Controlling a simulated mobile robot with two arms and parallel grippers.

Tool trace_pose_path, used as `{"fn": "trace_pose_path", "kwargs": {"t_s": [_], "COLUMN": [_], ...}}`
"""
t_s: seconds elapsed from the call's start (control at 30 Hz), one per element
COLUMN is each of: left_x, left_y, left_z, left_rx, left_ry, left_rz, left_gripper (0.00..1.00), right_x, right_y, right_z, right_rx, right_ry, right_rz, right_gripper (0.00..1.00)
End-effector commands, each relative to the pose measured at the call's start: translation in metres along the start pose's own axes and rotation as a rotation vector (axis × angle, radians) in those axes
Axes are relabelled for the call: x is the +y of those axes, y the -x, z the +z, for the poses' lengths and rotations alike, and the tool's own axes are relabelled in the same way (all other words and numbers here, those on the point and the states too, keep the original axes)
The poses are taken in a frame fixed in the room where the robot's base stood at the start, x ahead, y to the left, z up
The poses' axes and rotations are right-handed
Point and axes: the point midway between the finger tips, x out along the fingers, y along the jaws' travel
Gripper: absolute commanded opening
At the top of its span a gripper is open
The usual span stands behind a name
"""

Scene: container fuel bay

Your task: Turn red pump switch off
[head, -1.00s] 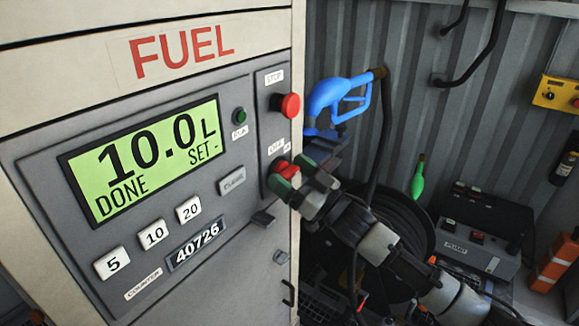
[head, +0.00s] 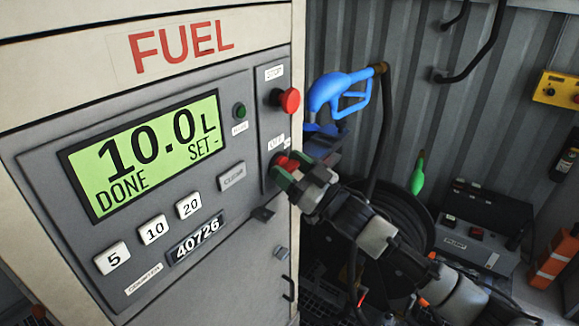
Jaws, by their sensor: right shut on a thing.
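The red pump switch (head: 283,161) sits on the right side of the fuel pump panel, under a small label whose text is partly blurred. My right gripper (head: 287,172) is shut on the switch, and its fingers hide much of it. The pump display (head: 145,153) reads 10.0 L, DONE, SET -. My left gripper is not in view.
A red stop button (head: 289,100) is just above the switch. The blue nozzle (head: 340,93) hangs right of the pump, with a hose reel (head: 408,232) below it. A dark control box (head: 480,238) and an orange object (head: 553,258) stand at right.

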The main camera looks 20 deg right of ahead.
Motion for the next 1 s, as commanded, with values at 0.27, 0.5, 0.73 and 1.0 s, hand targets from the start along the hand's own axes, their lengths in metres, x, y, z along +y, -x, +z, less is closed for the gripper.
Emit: {"fn": "trace_pose_path", "kwargs": {"t_s": [0.27, 0.5, 0.73, 1.0], "left_x": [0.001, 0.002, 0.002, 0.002], "left_y": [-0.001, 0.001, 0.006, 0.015], "left_z": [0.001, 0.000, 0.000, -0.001], "left_rx": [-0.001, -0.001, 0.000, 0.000], "left_ry": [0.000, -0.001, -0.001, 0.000], "left_rz": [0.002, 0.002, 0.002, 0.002], "left_gripper": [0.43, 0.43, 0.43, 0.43], "right_x": [0.001, 0.001, 0.000, -0.001], "right_y": [-0.001, -0.001, -0.001, -0.002], "right_z": [-0.001, -0.002, -0.003, -0.004], "right_rx": [-0.001, -0.001, -0.002, -0.001], "right_ry": [0.173, 0.382, 0.584, 0.821], "right_rz": [-0.072, -0.158, -0.241, -0.339], "right_gripper": [0.34, 0.34, 0.34, 0.34]}}
